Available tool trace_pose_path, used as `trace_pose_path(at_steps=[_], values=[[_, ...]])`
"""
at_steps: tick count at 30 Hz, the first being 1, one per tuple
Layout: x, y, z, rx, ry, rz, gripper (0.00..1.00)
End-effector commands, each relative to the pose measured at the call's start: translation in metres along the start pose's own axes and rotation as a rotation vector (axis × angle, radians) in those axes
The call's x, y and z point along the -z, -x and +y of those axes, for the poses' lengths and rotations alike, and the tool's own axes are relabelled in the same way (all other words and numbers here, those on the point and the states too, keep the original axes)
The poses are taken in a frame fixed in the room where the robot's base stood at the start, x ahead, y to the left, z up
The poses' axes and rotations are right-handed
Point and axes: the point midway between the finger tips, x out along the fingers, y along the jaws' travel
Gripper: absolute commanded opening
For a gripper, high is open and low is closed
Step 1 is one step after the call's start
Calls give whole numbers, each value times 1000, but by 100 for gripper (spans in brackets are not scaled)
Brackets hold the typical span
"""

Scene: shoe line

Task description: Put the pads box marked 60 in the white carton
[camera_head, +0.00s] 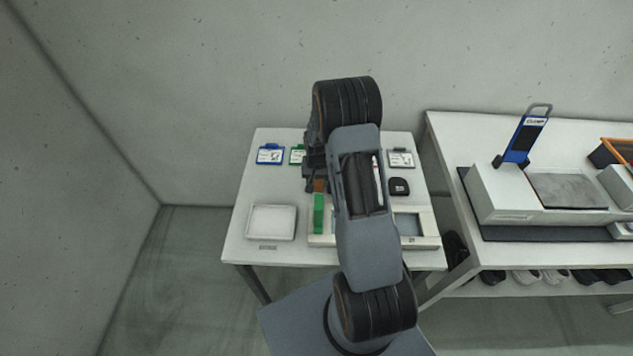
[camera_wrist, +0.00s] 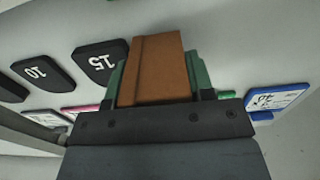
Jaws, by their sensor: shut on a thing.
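My gripper (camera_wrist: 157,85) is shut on a brown box (camera_wrist: 155,66), which sits between its green fingers in the wrist view. I see no number on the box's visible faces. In the head view the brown box (camera_head: 319,185) shows small below my gripper (camera_head: 316,178), over the middle of the white table. I cannot tell whether it touches the table. A white, shallow, open container (camera_head: 270,237), which looks like the white carton, stands at the table's front left. It lies in front and to the left of my gripper, and looks empty.
Black pads marked 10 (camera_wrist: 36,72) and 15 (camera_wrist: 100,62) lie nearby. Blue (camera_head: 270,154) and grey (camera_head: 400,158) clipboards lie along the back. A second table stands right.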

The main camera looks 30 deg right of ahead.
Motion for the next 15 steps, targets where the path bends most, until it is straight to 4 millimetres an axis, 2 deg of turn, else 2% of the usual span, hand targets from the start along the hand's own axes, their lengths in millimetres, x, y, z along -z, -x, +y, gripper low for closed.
trace_pose_path(at_steps=[5, 15], values=[[0, -13, 0, 0, 0, 1, 24], [0, -16, 0, 0, 0, 1, 24]])
